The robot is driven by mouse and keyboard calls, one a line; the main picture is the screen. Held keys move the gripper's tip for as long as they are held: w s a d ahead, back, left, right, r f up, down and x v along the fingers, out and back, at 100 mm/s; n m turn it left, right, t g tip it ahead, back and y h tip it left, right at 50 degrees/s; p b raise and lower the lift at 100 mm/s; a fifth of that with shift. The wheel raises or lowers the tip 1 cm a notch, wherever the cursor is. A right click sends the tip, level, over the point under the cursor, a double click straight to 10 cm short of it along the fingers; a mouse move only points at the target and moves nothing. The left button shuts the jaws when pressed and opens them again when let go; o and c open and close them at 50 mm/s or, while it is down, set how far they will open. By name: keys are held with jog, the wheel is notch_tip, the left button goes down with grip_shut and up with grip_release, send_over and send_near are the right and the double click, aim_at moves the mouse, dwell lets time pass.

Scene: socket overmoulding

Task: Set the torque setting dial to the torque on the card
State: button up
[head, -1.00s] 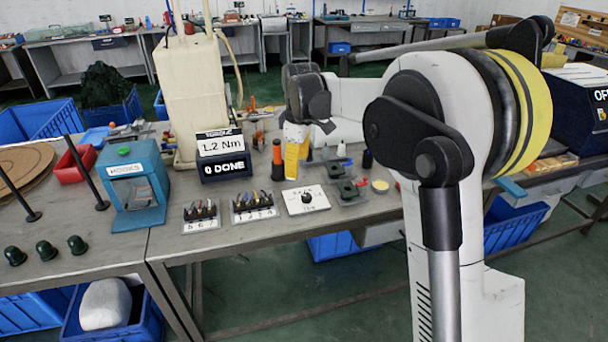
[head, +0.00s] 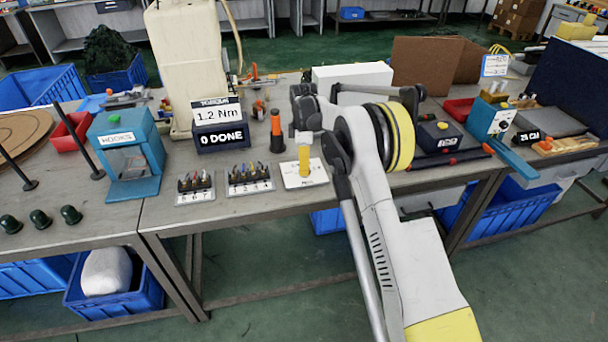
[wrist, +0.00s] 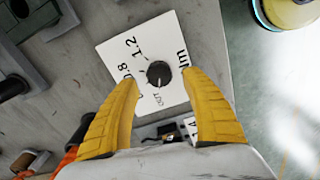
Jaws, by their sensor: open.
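The card (head: 217,117) reads 1.2 Nm and stands on a dark box marked 0 DONE. The torque setting dial (wrist: 160,74) is a small round black knob on a white plate (wrist: 116,62) printed with 0.8, 1.2 and Nm, some marks being covered. I cannot tell for sure where its pointer sits. My gripper (head: 304,173) has yellow fingers pointing down over the plate (head: 290,181) and hides the knob in the head view. In the wrist view the open fingers appear on either side of the knob, with gaps between; contact is not visible.
Two racks of small coloured parts, numbered 5 6 7 (head: 194,193) and with further numbers (head: 249,182), stand left of the plate. An orange and black driver (head: 277,135) stands behind it. A teal HOOKS box (head: 125,155) is further left. Bare bench lies in front.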

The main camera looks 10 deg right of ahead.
jog(key=shift+f+b, duration=0.4)
jog(key=shift+f, duration=1.1)
jog(key=c, duration=1.2)
